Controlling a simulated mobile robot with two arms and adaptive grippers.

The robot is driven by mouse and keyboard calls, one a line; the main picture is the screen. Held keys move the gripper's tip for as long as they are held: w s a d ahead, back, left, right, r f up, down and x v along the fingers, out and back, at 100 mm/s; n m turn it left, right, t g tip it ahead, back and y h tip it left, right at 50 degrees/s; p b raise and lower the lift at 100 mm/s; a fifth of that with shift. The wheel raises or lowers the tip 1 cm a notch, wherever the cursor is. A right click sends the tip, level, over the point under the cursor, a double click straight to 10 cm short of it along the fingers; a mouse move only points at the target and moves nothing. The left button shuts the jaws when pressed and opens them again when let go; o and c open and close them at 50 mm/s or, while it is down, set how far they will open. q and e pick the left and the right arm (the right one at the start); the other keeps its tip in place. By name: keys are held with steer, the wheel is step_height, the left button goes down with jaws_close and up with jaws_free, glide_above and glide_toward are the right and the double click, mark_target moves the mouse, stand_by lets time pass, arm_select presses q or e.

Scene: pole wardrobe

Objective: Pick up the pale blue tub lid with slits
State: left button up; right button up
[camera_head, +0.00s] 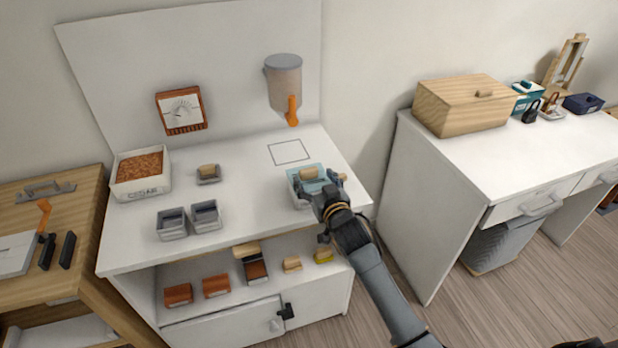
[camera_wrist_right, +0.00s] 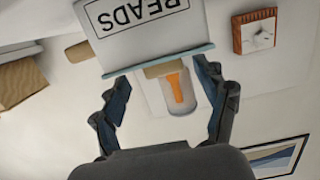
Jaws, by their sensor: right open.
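The pale blue lid (camera_head: 318,168) lies on a white tub at the front right of the white worktop, with a wooden block-like knob (camera_head: 308,173) on top. In the right wrist view the lid (camera_wrist_right: 190,54) shows edge-on against the tub (camera_wrist_right: 140,30), whose label is upside down. I cannot make out slits. My right gripper (camera_head: 321,186) is at the lid and partly hides it and the tub. In the wrist view its open fingers (camera_wrist_right: 161,80) stand either side of the knob (camera_wrist_right: 163,70), with nothing gripped. My left gripper is out of view.
A hopper with an orange spout (camera_head: 284,85) hangs on the back panel, above an outlined square (camera_head: 289,152). Two grey bins (camera_head: 173,224), a small tray (camera_head: 208,175) and a white box (camera_head: 140,175) stand to the left. A shelf below holds several blocks.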

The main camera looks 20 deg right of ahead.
mark_target(310, 173)
steer(key=w, duration=0.4)
steer(key=shift+a+f, duration=0.25)
steer(key=shift+f, duration=0.05)
steer(key=c, duration=1.1)
steer(key=shift+o, duration=0.2)
steer(key=shift+r, duration=0.15)
